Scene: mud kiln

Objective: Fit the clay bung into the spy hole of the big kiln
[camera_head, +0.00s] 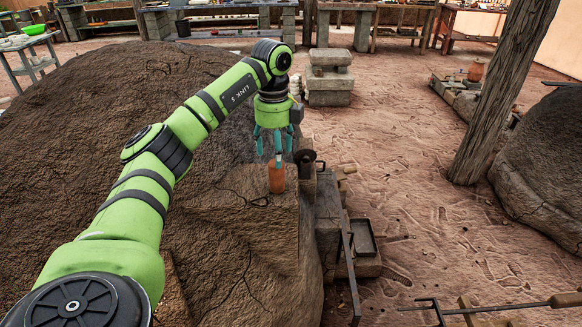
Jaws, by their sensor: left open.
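The clay bung (276,179) is a small orange-brown cylinder. It stands upright on a flat mud ledge of the big kiln (100,110), the brown cracked dome that fills the left and middle. My left gripper (275,152) points down just above the bung, its teal fingers spread and empty. One fingertip appears close to the bung's top; I cannot tell if it touches. A dark round fitting (305,157) sits at the kiln's edge just right of the bung; I cannot tell if it is the spy hole. My right gripper is not in view.
A metal bar (350,265) and a tray (363,238) are at the kiln's right side. A stone block stack (329,77) stands behind. A wooden post (505,90) and another mound (550,150) are at right. The sandy ground between is mostly clear.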

